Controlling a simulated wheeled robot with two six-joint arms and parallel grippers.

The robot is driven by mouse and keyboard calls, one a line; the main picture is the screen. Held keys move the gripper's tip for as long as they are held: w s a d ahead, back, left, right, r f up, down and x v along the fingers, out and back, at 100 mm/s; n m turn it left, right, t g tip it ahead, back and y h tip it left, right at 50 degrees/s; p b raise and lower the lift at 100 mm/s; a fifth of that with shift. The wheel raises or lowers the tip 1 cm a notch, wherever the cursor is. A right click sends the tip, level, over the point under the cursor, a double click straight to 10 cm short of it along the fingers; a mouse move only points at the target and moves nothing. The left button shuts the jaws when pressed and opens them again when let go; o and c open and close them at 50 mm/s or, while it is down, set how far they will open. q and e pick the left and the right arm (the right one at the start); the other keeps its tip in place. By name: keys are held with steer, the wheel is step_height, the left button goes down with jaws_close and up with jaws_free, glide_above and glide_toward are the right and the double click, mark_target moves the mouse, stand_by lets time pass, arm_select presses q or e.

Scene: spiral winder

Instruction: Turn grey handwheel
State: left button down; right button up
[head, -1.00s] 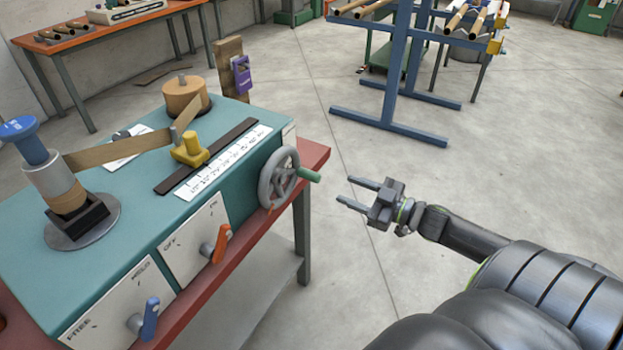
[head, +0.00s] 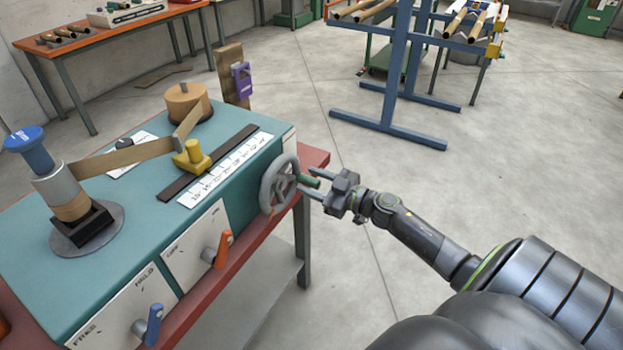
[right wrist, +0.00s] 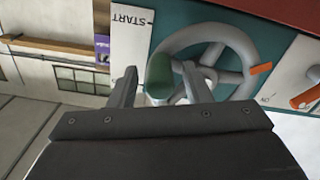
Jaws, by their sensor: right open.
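The grey handwheel (head: 279,184) is on the right end of the winder's front face, with a green handle (head: 309,181) sticking out to the right. My right gripper (head: 312,183) is open, with its fingers on either side of the green handle. In the right wrist view the handle (right wrist: 159,77) stands between the two open fingertips (right wrist: 158,84), and the wheel rim (right wrist: 210,36) lies behind it. Whether a finger touches the handle I cannot tell. My left gripper is not in view.
The teal winder top (head: 135,190) carries a yellow guide (head: 191,157) and a paper strip. An orange lever (head: 217,250) and a blue lever (head: 152,323) stick out from the front panels. A blue rack (head: 390,125) stands behind. The floor at right is clear.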

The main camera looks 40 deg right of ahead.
steer(key=shift+w+a, duration=0.15)
steer(key=shift+w, duration=0.1)
jaws_close()
stand_by(0.3)
